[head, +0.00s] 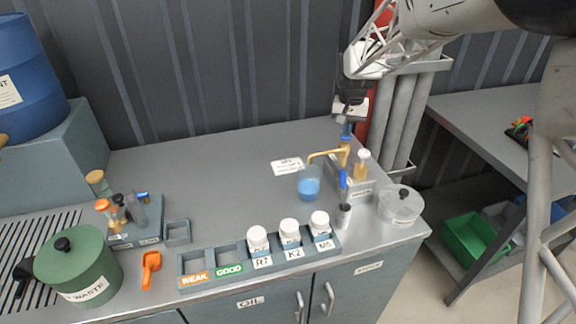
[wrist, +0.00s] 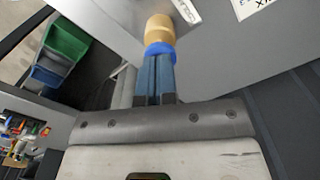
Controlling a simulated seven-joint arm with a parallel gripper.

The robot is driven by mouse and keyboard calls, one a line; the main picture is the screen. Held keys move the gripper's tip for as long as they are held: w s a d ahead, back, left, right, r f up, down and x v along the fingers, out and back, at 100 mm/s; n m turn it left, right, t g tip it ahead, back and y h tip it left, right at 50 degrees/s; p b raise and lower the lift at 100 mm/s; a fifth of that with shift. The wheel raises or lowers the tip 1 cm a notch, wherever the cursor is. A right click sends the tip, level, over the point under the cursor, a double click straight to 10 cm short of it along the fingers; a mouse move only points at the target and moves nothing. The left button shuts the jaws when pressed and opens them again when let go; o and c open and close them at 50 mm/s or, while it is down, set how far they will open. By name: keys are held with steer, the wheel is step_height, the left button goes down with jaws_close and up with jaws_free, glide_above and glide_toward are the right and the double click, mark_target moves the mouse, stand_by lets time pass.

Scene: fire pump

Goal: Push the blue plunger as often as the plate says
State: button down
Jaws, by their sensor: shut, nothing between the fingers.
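The blue plunger (head: 346,132) tops a tan pump whose yellow spout (head: 326,154) reaches left over a clear beaker of blue liquid (head: 309,185). My gripper (head: 346,120) points down just above the plunger, fingers together and empty. In the wrist view the blue plunger (wrist: 160,48) shows as a ring right at my fingertips (wrist: 155,60), with the tan pump body beyond it; I cannot tell whether they touch. A white plate (head: 289,166) lies on the bench left of the pump. Its lettering is too small to read, and it is cut off in the wrist view (wrist: 250,6).
A grey holder (head: 362,190) with a white-capped bottle (head: 362,160) stands beside the pump. A cup with a blue pen (head: 343,212), a clear lidded pot (head: 400,206) and a rack of white jars (head: 290,234) stand nearer.

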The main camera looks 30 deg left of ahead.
steer(key=shift+r, duration=2)
steer(key=shift+f, duration=0.5)
steer(key=shift+f, duration=2.15)
steer(key=shift+r, duration=2.6)
steer(key=shift+r, duration=0.1)
steer(key=shift+r, duration=2.9)
